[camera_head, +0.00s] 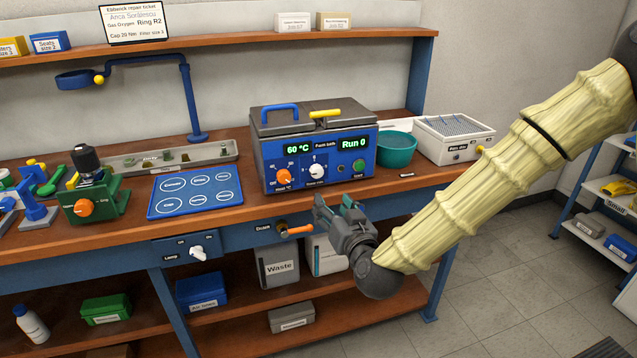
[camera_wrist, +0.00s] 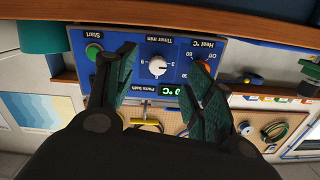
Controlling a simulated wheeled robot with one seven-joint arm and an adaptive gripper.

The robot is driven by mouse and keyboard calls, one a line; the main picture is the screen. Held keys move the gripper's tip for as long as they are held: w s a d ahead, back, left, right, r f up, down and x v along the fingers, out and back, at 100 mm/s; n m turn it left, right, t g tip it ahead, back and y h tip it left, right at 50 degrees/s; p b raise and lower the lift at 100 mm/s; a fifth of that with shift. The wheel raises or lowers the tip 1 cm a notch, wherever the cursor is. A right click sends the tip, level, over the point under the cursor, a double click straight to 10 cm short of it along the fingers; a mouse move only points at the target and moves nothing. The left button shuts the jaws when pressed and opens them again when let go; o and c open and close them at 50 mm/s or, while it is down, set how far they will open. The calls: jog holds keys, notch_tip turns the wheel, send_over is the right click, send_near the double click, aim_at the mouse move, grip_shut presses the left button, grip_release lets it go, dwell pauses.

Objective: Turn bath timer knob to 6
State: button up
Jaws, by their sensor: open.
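The paste bath (camera_head: 315,150) stands on the bench with a blue front panel. Its white timer knob (camera_head: 317,171) sits between the orange heat knob (camera_head: 283,178) and the green start button (camera_head: 359,165). My gripper (camera_head: 335,208) is open and empty, in front of and below the panel, apart from the knob. In the wrist view the panel appears upside down, and the timer knob (camera_wrist: 158,66) shows between the fingers of my gripper (camera_wrist: 164,62). The knob's exact pointer setting is too small to read. The displays read 60 °C and Run 0.
An orange drain handle (camera_head: 297,230) projects from the bench front just left of my gripper. A teal bowl (camera_head: 397,149) and a white tray unit (camera_head: 453,138) stand right of the bath. The space directly before the panel looks clear.

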aim_at(318, 174)
jog(key=shift+t, duration=0.4)
jog(key=x, duration=0.3)
jog(key=r+x, duration=0.1)
jog(key=x, duration=0.3)
jog(key=r+x, duration=0.1)
jog(key=x, duration=0.3)
jog(key=shift+w+r+p, duration=0.15)
jog(key=shift+r+p, duration=0.1)
jog(key=shift+p, duration=0.15)
jog(key=c, duration=1)
jog(key=shift+c, duration=0.2)
